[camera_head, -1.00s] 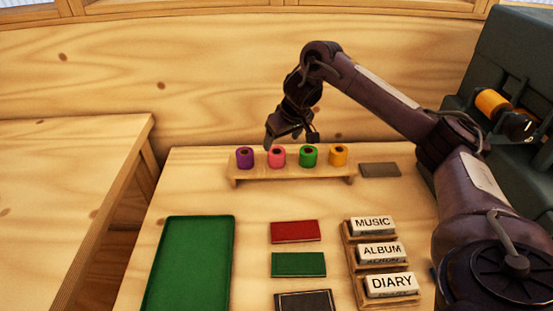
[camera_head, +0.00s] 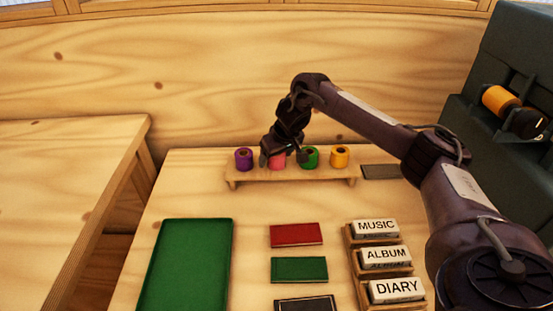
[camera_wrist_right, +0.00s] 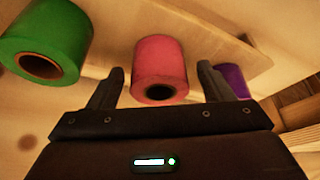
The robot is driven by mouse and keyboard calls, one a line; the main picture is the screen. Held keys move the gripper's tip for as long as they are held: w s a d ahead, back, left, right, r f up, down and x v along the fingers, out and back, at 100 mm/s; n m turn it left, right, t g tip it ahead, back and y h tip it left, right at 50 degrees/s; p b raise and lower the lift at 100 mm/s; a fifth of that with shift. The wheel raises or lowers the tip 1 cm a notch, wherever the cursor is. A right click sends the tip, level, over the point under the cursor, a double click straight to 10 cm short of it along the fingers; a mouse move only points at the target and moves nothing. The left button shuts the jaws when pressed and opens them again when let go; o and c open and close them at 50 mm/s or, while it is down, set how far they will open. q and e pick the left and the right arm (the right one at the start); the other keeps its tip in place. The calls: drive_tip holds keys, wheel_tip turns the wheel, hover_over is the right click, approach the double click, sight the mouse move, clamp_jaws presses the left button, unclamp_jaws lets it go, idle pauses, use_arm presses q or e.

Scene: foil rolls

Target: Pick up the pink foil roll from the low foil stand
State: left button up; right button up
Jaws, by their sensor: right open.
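The pink foil roll (camera_head: 278,162) stands on the low wooden foil stand (camera_head: 290,174), between a purple roll (camera_head: 244,159) and a green roll (camera_head: 310,157). My right gripper (camera_head: 283,157) is over the pink roll and hides its upper part in the head view. In the right wrist view the pink roll (camera_wrist_right: 159,68) shows between the two open fingers of my right gripper (camera_wrist_right: 160,88), with a gap on each side. The green roll (camera_wrist_right: 48,42) is on the left there and the purple roll (camera_wrist_right: 232,80) is partly hidden behind the right finger. My left gripper is not in view.
A yellow roll (camera_head: 339,156) stands at the stand's right end. A grey plate (camera_head: 381,171) lies beside it. A green tray (camera_head: 187,265), red and green blocks and a labelled rack (camera_head: 354,262) are nearer. A dark machine (camera_head: 505,65) stands at right.

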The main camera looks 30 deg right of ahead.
drive_tip(key=c, duration=1.1)
